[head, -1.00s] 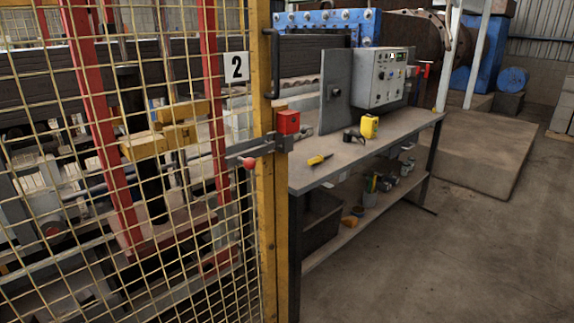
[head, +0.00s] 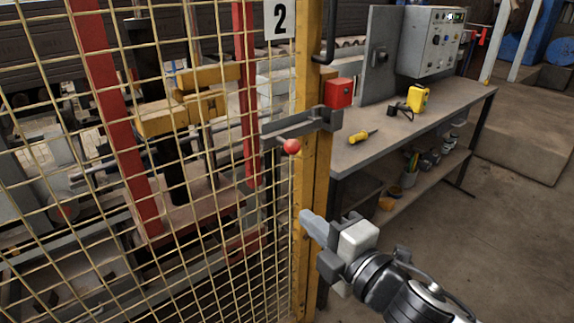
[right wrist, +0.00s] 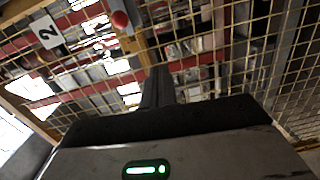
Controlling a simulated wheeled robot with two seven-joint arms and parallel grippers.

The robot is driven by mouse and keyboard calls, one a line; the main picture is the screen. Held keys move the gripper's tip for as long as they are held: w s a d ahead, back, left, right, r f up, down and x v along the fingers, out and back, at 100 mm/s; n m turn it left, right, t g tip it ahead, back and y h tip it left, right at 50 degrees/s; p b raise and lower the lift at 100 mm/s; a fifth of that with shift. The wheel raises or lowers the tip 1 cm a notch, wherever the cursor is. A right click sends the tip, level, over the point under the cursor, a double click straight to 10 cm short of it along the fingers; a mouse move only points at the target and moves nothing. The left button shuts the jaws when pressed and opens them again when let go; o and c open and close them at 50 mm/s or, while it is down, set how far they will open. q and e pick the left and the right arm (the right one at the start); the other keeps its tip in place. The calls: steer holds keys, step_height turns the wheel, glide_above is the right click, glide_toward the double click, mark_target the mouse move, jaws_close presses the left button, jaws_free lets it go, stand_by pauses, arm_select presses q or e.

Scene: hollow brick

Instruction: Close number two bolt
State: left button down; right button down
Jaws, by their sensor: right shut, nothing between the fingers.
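The number two sign (head: 280,17) hangs on the yellow mesh gate. The grey bolt (head: 300,124) lies across the yellow post below the sign, with a red ball knob (head: 292,147) hanging at its lower side. My right gripper (head: 308,220) is shut and empty, below the bolt and in front of the post, apart from the knob. In the right wrist view the sign (right wrist: 47,33) and the red knob (right wrist: 120,19) show beyond the shut fingers (right wrist: 157,88). My left gripper is not in view.
The mesh (head: 130,250) fills the left side. Open floor (head: 500,240) lies at the right.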

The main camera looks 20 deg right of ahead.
arm_select(q)
steer(key=p, duration=0.1)
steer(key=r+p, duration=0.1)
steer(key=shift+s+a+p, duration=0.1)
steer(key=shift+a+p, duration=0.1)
steer(key=shift+p, duration=0.2)
arm_select(e)
steer(key=w+r+n, duration=0.3)
steer(key=w+r, duration=0.1)
steer(key=w, duration=0.7)
steer(key=shift+w+r+t+y, duration=0.3)
steer(key=shift+w+t, duration=0.1)
steer(key=shift+d, duration=0.2)
arm_select(q)
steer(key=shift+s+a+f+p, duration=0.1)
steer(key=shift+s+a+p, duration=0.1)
steer(key=shift+p, duration=0.15)
arm_select(e)
steer(key=d, duration=0.1)
steer(key=w+d, duration=0.1)
steer(key=d, duration=0.2)
steer(key=shift+w+d, duration=0.4)
steer(key=shift+r, duration=0.1)
